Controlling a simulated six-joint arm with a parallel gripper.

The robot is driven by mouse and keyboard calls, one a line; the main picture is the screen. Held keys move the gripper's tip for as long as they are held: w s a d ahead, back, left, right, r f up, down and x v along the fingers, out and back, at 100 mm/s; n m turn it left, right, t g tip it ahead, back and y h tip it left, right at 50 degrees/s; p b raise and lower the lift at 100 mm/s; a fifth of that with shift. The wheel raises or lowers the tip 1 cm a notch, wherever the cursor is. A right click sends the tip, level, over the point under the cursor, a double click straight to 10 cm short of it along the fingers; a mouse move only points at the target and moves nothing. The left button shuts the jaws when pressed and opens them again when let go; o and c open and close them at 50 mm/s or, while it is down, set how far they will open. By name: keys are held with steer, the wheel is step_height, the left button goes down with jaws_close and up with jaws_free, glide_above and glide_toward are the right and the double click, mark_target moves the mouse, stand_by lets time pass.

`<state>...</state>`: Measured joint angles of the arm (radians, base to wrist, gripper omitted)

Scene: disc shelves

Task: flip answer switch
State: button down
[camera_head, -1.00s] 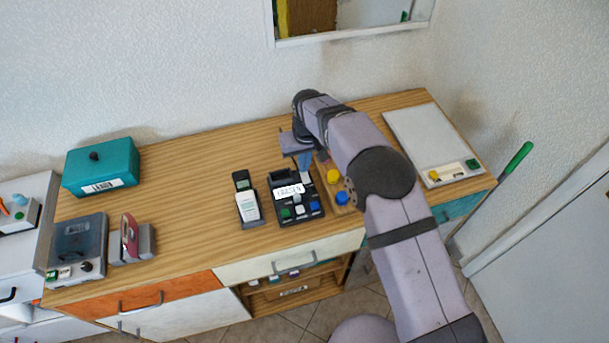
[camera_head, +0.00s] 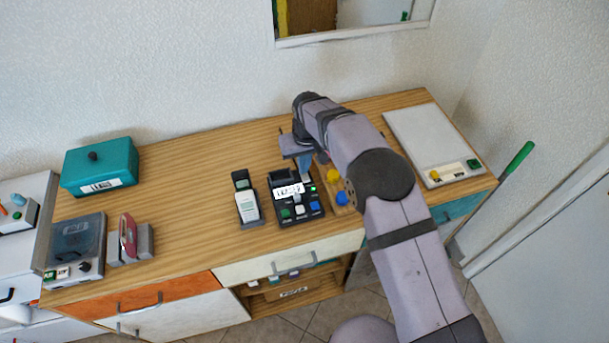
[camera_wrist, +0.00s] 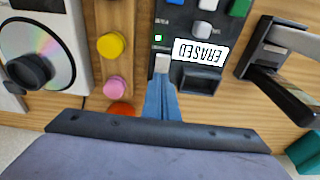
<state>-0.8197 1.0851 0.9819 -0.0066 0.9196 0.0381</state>
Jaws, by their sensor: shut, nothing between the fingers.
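A dark answering machine (camera_head: 283,220) stands on the wooden counter, with green, white and blue buttons along its front. A small green light (camera_wrist: 158,38) glows beside the display. A pale switch (camera_wrist: 162,63) sits at the machine's edge near that light. My gripper (camera_wrist: 162,80) is shut and empty, its blue fingertips right at the switch, touching or almost touching it. In the head view my gripper (camera_head: 305,170) is over the machine's back right corner. The fingertips partly hide the switch.
A handset in a stand (camera_head: 246,205) is close on the machine's left. A wooden board with a yellow button (camera_wrist: 111,45) and a pink one (camera_wrist: 117,88) lies beside the machine. A disc device (camera_wrist: 75,20) is beyond it.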

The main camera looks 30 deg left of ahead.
steer(key=shift+s+f, duration=0.1)
step_height(320, 180, up, 7)
steer(key=p, duration=0.4)
stand_by(0.4)
steer(key=shift+d, duration=0.1)
stand_by(0.3)
steer(key=d+r+m, duration=0.2)
steer(key=d+r, duration=0.2)
steer(key=d, duration=0.9)
steer(key=d+r+m, duration=0.2)
steer(key=d+r, duration=0.1)
steer(key=d, duration=1)
steer(key=s+d+m+g+h, duration=0.1)
steer(key=s+d+m, duration=0.4)
steer(key=s+d, duration=1.2)
steer(key=shift+s+d+f, duration=0.25)
steer(key=shift+s+d, duration=0.1)
steer(key=shift+s, duration=0.65)
